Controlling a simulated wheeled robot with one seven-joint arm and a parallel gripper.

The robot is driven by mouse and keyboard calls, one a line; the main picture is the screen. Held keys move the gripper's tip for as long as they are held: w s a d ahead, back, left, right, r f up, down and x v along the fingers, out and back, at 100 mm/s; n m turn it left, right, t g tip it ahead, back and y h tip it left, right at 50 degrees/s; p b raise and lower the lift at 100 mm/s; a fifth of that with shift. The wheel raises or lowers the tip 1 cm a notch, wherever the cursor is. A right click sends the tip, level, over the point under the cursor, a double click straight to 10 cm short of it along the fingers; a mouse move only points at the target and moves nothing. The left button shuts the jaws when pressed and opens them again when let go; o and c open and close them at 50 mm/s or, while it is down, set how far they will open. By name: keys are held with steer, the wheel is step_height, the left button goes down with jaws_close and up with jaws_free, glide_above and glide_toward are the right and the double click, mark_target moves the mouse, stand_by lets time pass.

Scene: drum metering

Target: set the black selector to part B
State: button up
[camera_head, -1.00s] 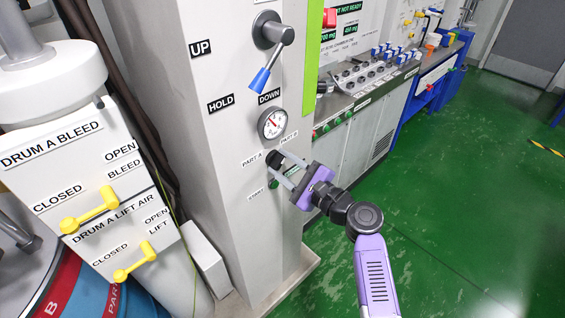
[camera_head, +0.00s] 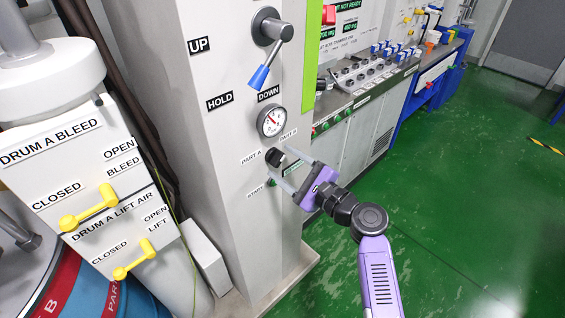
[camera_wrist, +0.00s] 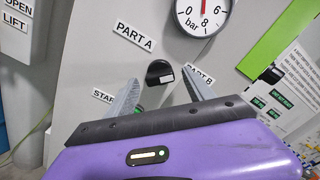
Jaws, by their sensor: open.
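The black selector (camera_head: 274,157) is a round knob on the grey column, between the PART A label (camera_head: 251,158) and the PART B label (camera_head: 289,134). It also shows in the wrist view (camera_wrist: 157,70), with a small white mark on its right side, towards the PART B label (camera_wrist: 200,74). The PART A label (camera_wrist: 134,37) is up and left of it there. My gripper (camera_head: 286,167) is open and empty, its fingertips just off the column, to the right of and below the selector. In the wrist view the selector appears between the two fingers, seemingly untouched.
A green START button (camera_head: 271,183) sits just below the selector, partly behind my finger in the wrist view. A pressure gauge (camera_head: 271,122) and a blue-tipped lever (camera_head: 262,72) are above. A bench (camera_head: 352,104) stands behind. Green floor (camera_head: 440,200) lies open at right.

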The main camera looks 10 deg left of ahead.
steer(key=v, duration=0.6)
steer(key=shift+s+d+b, duration=0.15)
steer(key=shift+d+b, duration=0.1)
steer(key=shift+b, duration=0.15)
steer(key=w+d+r+n+t+h, duration=0.1)
steer(key=w+d+n+t+h, duration=0.1)
steer(key=w+d+t+h, duration=0.15)
steer(key=s+d+f+n+t+h, duration=0.1)
steer(key=s+d+f+n+h, duration=0.25)
steer(key=s+d, duration=0.4)
steer(key=s+d+f+n+t+h, duration=0.2)
steer(key=s+d+f+n+h, duration=0.15)
steer(key=s+d, duration=0.4)
steer(key=s+d+r+n+g+h, duration=0.1)
steer(key=s+n, duration=0.1)
steer(key=s, duration=0.9)
steer(key=s+d+n+h, duration=0.1)
steer(key=s+n, duration=0.2)
steer(key=s, duration=0.9)
steer(key=s+d+r+n+g+h+b, duration=0.1)
steer(key=s+n, duration=0.1)
steer(key=s, duration=0.9)
steer(key=shift+s+d+r+n+g+h, duration=0.3)
steer(key=shift+n+g+h, duration=0.05)
steer(key=shift+n, duration=0.05)
